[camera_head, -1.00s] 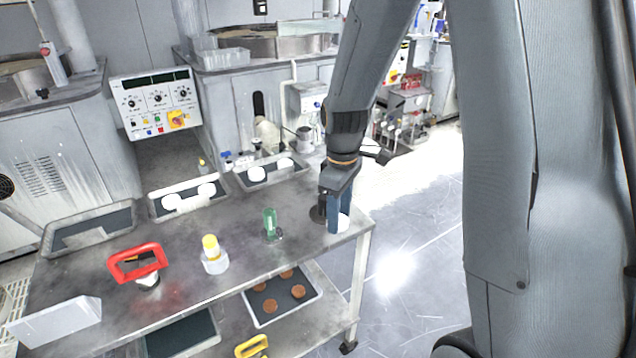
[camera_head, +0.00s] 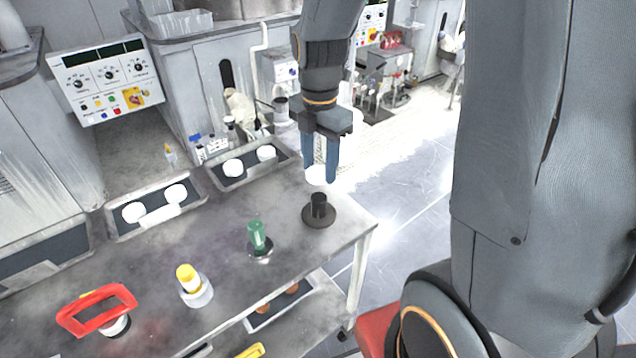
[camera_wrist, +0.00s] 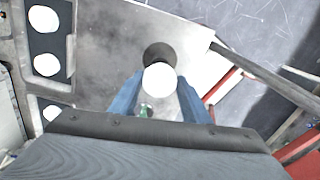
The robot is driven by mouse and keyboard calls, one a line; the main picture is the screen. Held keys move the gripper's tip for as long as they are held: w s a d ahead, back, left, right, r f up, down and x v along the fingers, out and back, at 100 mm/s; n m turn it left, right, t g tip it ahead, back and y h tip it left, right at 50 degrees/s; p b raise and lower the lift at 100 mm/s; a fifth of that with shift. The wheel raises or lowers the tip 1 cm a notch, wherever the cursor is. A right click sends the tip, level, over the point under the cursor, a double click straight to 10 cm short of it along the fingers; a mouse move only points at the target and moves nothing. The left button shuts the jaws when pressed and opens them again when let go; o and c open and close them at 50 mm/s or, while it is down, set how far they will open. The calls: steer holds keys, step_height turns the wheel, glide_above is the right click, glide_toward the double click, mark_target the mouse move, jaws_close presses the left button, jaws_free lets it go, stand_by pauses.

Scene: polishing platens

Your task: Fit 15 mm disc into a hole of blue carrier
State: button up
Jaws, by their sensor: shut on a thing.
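My gripper (camera_head: 320,178) has blue fingers and points down above the right end of the grey metal bench (camera_head: 285,200). It is shut on a white round piece (camera_head: 316,176), which also shows between the fingertips in the wrist view (camera_wrist: 159,78). The piece is held above and apart from a black post with a round dark base (camera_head: 319,214) on the bench. White discs lie in two grey trays at the back, one tray on the left (camera_head: 196,208) and one on the right (camera_head: 222,185). I cannot make out a blue carrier or disc sizes.
A green-topped item (camera_head: 257,238), a yellow-topped white item (camera_head: 194,286) and a red-handled tool (camera_head: 97,309) stand along the bench. A lower shelf holds brown discs (camera_head: 292,287). Control panels and machines line the back. Open floor lies right of the bench.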

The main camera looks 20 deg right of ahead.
mark_target(319, 196)
steer(key=shift+f+p, duration=0.45)
steer(key=shift+f, duration=2.55)
steer(key=shift+f, duration=0.1)
steer(key=o, duration=1.1)
step_height(319, 196, up, 12)
steer(key=shift+b, duration=1.1)
steer(key=shift+s+a+f+m+t, duration=0.15)
steer(key=shift+s+f+m, duration=1.3)
steer(key=shift+m, duration=2.45)
steer(key=shift+s+d+f+m+t, duration=0.2)
steer(key=shift+s+f+m, duration=1.25)
steer(key=shift+m, duration=2.45)
steer(key=shift+s+a+f+m+t, duration=0.2)
steer(key=shift+s+f+m, duration=1.25)
steer(key=shift+m, duration=2.45)
